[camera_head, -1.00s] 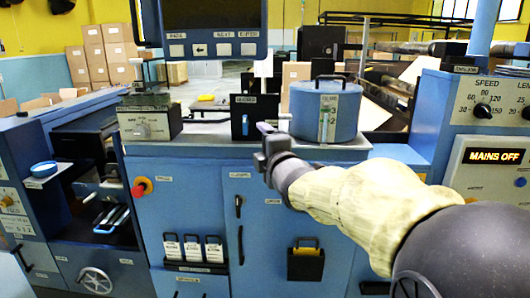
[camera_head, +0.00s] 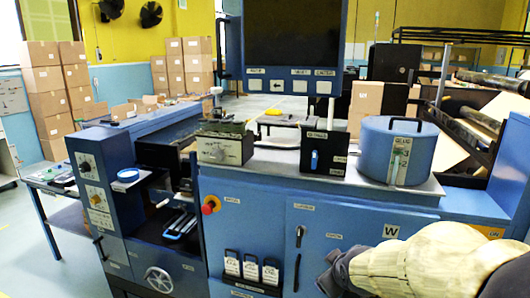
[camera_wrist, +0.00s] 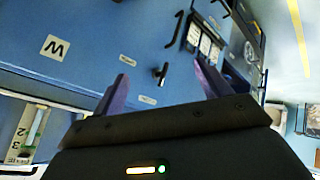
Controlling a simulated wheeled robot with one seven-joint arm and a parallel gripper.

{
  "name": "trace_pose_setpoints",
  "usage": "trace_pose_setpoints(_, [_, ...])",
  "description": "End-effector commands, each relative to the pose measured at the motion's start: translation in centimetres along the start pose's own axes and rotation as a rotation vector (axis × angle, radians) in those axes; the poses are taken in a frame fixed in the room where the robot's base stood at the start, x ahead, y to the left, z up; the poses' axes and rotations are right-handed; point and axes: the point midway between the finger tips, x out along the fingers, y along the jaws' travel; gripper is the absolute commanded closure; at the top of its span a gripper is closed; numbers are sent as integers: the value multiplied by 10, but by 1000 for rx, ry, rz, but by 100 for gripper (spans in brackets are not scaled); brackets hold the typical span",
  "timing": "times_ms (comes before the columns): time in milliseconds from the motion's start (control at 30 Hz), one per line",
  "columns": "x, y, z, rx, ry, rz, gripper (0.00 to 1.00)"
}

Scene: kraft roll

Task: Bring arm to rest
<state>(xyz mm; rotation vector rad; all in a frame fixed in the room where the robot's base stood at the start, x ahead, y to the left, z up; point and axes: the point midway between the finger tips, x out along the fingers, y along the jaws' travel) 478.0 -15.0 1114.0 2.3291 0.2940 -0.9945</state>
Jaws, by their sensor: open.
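My arm, in a cream sleeve, enters the head view from the lower right. My gripper (camera_wrist: 160,88) shows in the wrist view with its two purple fingers apart and nothing between them. It faces the blue machine front (camera_wrist: 85,35), apart from it as far as I can tell.
The machine top carries a blue round canister (camera_head: 395,150), a dark box (camera_head: 324,152) and a grey-green control box (camera_head: 225,145). A red knob (camera_head: 210,205) and black door handle (camera_head: 299,238) stick out of the front. Open floor (camera_head: 25,240) lies at left.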

Motion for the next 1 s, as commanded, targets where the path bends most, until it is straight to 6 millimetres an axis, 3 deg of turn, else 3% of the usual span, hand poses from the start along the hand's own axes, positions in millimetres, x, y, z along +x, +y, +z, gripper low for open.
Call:
trace_pose_setpoints(200, [-38,-63,71,449,-366,-168,24])
trace_pose_setpoints(300, [-50,-81,90,568,-475,-190,24])
trace_pose_setpoints(433, [-55,-90,99,617,-521,-195,24])
trace_pose_setpoints(1000, [-53,-89,98,612,-514,-194,24])
